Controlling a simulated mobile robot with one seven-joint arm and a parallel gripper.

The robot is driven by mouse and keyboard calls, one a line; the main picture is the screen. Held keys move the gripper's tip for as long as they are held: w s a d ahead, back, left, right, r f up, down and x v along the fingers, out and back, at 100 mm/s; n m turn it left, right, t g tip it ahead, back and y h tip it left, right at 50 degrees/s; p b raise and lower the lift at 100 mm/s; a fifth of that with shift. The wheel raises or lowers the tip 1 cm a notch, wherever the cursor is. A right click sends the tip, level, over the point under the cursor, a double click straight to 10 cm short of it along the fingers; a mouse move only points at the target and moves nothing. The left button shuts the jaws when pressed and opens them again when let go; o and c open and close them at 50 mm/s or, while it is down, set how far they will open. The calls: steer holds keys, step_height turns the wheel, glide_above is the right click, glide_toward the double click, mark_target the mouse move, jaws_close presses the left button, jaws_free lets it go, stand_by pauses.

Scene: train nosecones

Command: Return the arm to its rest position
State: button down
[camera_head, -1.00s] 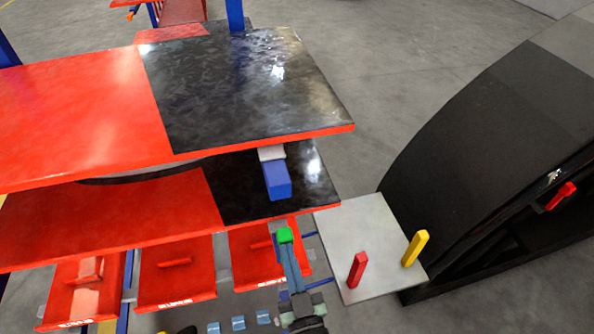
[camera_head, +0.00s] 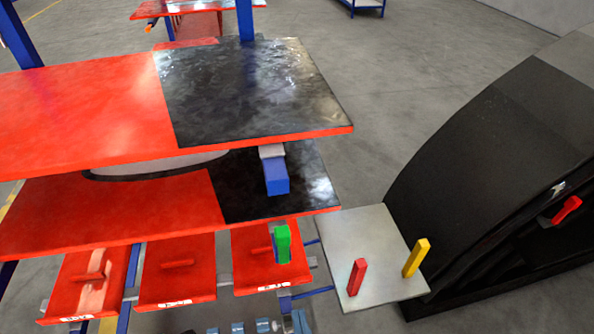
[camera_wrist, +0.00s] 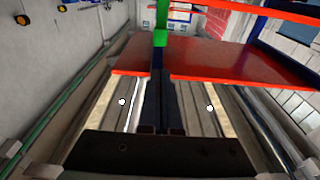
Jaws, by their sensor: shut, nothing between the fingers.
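My gripper (camera_wrist: 161,74) shows in the wrist view as two dark fingers side by side at the centre, shut with nothing between them. A green block (camera_wrist: 160,40) appears just beyond the fingertips, apart from them as far as I can tell. In the head view the green block (camera_head: 283,243) stands upright in front of the right red drawer-like panel. My arm's end is mostly cut off at the bottom edge of the head view, so the fingers cannot be made out there.
Red shelves with black right ends (camera_head: 250,95) fill the left. A grey plate (camera_head: 385,285) carries a red block (camera_head: 356,277) and a yellow block (camera_head: 416,258). A large black curved body (camera_head: 480,180) stands right. Open floor lies behind.

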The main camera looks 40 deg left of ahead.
steer(key=shift+a, duration=0.1)
stand_by(0.4)
steer(key=w+d+r+m+t+h, duration=0.2)
steer(key=w+r+t+h, duration=0.15)
steer(key=w+r, duration=0.4)
steer(key=w+d+r+m+t+h, duration=0.2)
steer(key=w+r+m+t, duration=0.15)
steer(key=r, duration=0.75)
steer(key=w+d+r+m+t+h, duration=0.1)
steer(key=w+d+r+t+h, duration=0.15)
steer(key=w+r+t, duration=0.5)
steer(key=s+d+r+m+h, duration=0.2)
steer(key=d+r+h, duration=0.1)
steer(key=r, duration=0.5)
steer(key=s+d+r+m+h, duration=0.1)
steer(key=d+r+m+h, duration=0.15)
steer(key=r, duration=0.65)
steer(key=s+d+r+m+h, duration=0.1)
steer(key=s+d+r+h, duration=0.15)
steer(key=r, duration=0.55)
steer(key=s+r+n, duration=0.1)
steer(key=s+r, duration=0.4)
steer(key=r, duration=0.2)
steer(key=shift+d+r+n+t+y, duration=0.25)
steer(key=shift+r+n+t+y, duration=0.05)
steer(key=shift+r+t+y, duration=0.15)
